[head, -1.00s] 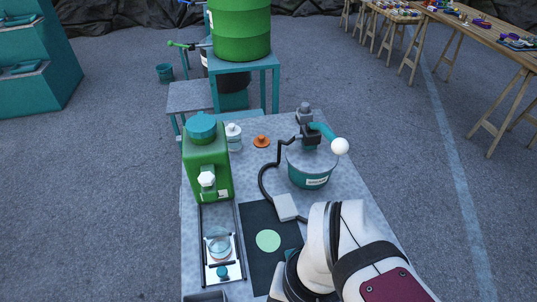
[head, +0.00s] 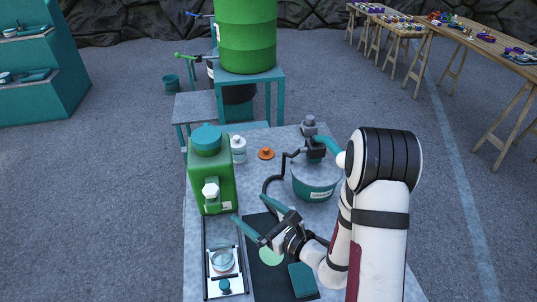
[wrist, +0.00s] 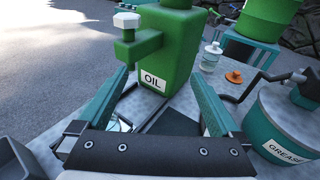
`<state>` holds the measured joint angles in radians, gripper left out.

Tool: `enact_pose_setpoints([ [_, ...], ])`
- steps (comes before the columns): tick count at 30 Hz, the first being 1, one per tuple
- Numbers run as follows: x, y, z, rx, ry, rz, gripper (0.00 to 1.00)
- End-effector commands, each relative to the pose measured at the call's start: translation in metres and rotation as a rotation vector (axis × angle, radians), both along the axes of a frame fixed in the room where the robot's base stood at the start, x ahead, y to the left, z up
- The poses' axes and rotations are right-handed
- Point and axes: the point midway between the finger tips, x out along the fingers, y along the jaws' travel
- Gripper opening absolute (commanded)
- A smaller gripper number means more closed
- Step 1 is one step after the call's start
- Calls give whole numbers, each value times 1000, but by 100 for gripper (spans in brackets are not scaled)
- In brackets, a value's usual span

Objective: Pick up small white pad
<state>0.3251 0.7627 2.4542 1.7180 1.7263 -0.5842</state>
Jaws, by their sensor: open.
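A small pale square pad lay on the bench beside the black hose a second ago. In the head view now my gripper (head: 249,208) and wrist cover that spot, so I cannot see the pad. My gripper is open, its two teal fingers spread apart and pointing toward the green oil dispenser (head: 211,180). In the wrist view the open gripper (wrist: 160,76) has nothing between its fingers.
A railed tray left of the mat holds a glass dish (head: 223,261) and a blue-topped piece (head: 225,286). A teal block (head: 303,280) lies on the mat near a pale green disc (head: 271,256). The grease pot (head: 314,185) with its pump stands behind right.

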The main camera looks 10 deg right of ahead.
Motion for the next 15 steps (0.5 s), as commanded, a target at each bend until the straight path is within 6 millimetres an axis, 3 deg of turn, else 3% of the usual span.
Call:
enact_pose_setpoints([
  [1,4,-34,-38,-1,68,-160,100],
  [3,1,-74,-77,-28,136,-343,100],
  [6,-7,-105,-107,-64,190,-480,100],
  [11,7,-111,-120,-76,200,-510,100],
  [15,33,-108,-130,-74,199,-509,100],
])
